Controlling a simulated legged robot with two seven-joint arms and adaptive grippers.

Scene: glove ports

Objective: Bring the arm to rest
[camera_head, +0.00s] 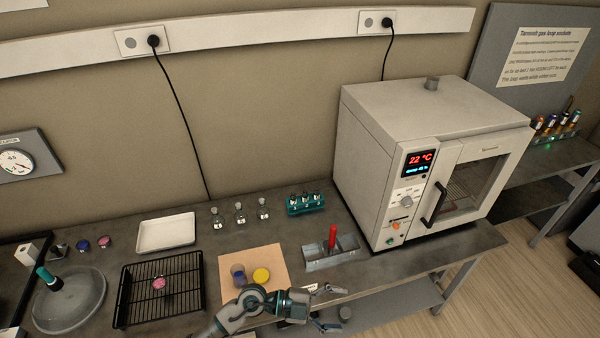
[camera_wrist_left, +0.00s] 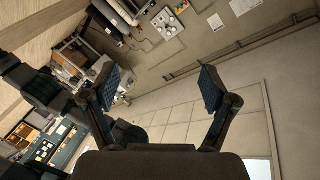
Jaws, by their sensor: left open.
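My left arm (camera_head: 262,304) reaches in from the bottom of the head view, in front of the bench's front edge. My left gripper (camera_head: 328,308) points right, with its fingers apart and nothing between them. The left wrist view also shows the gripper (camera_wrist_left: 160,90), its two dark finger pads wide apart and empty, with wall and floor far behind. My right gripper is not in view.
The bench holds a wire rack (camera_head: 190,291), a tan mat (camera_head: 270,259) with a jar and yellow lid, a metal tray (camera_head: 347,256) with a red-handled item, several flasks, and a white oven (camera_head: 405,120) reading 22 °C. A lower shelf (camera_head: 410,302) lies under the bench.

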